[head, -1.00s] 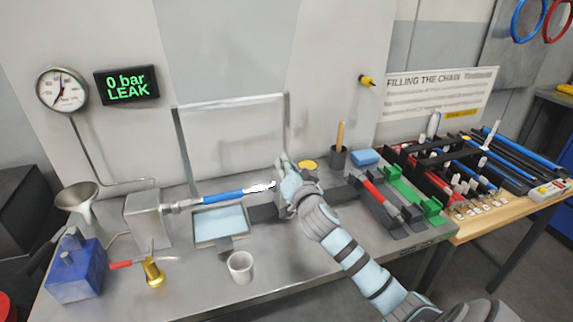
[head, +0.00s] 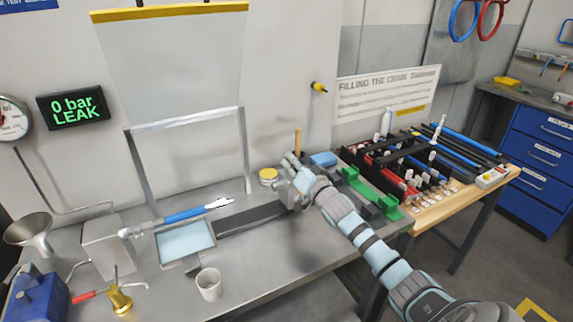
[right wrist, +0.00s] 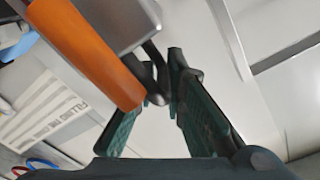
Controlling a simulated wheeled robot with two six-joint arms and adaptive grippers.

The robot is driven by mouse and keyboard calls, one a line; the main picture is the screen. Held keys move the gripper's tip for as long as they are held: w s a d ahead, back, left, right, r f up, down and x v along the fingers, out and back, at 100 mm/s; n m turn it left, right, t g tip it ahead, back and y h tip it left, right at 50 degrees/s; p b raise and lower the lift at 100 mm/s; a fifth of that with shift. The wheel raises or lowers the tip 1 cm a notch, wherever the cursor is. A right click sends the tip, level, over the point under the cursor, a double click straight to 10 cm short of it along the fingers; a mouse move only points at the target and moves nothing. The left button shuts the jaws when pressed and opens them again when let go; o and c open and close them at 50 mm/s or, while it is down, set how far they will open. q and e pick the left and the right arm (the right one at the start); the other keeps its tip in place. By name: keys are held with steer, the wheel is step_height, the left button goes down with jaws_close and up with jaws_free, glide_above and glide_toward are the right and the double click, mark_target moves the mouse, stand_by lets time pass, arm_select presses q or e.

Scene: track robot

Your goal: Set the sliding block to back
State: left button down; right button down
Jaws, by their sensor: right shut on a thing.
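In the head view, the sliding block (head: 285,197) is a grey piece at the right end of a dark rail (head: 250,218) on the metal bench. My right gripper (head: 291,184) is at the block and mostly covers it. In the right wrist view, its two dark green fingers (right wrist: 160,95) come together at a dark curved part beside a grey metal body (right wrist: 110,22). The gripper is shut on the block; the exact contact is partly hidden. My left gripper is not in view.
A white cup (head: 209,285) stands in front. A wooden handle (head: 297,143) stands close behind my gripper. Green holders (head: 378,196) are to its right. The rail's middle is clear.

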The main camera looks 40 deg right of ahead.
steer(key=c, duration=1.9)
jaws_free()
steer(key=shift+c, duration=0.2)
steer(key=shift+o, duration=1.3)
steer(key=shift+s+d, duration=0.1)
steer(key=shift+d, duration=0.15)
steer(key=shift+a+r, duration=0.1)
steer(key=shift+a, duration=0.05)
steer(key=shift+s, duration=0.1)
steer(key=shift+s+a, duration=0.15)
steer(key=shift+s, duration=0.05)
steer(key=s+a, duration=0.2)
steer(key=s, duration=0.9)
steer(key=shift+s, duration=0.2)
